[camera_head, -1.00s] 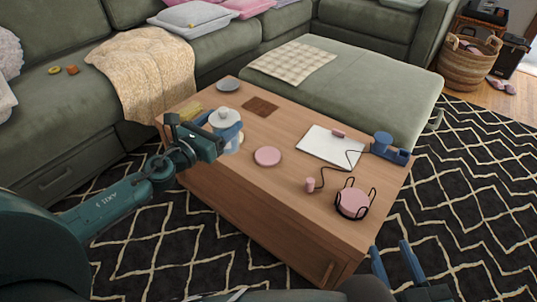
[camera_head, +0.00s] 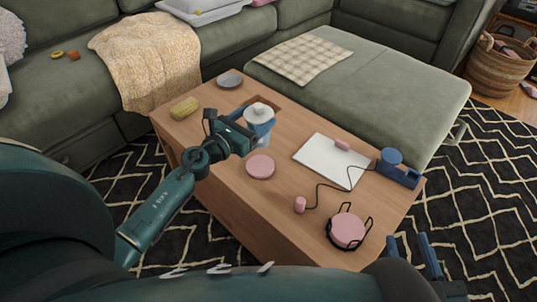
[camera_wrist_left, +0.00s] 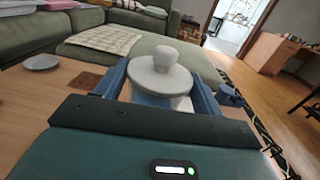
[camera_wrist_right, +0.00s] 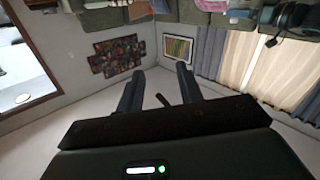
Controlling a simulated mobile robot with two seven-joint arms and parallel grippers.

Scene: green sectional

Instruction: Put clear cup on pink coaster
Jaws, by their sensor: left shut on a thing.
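The clear cup (camera_head: 263,141) has a pale lid with a round knob, which also shows in the left wrist view (camera_wrist_left: 160,75). My left gripper (camera_head: 258,127) is shut on the cup, its blue fingers on either side. The cup is upright just behind the round pink coaster (camera_head: 260,167), which lies flat on the wooden table. I cannot tell whether the cup's base touches the table. My right gripper (camera_head: 417,258) is open and empty beyond the table's front right side; its spread fingers also show in the right wrist view (camera_wrist_right: 160,90).
More pink coasters (camera_head: 347,230) sit in a black wire holder on the table (camera_head: 220,185). A white notebook (camera_head: 331,161), a corded pink item (camera_head: 300,204) and a blue object (camera_head: 398,168) are to the right.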

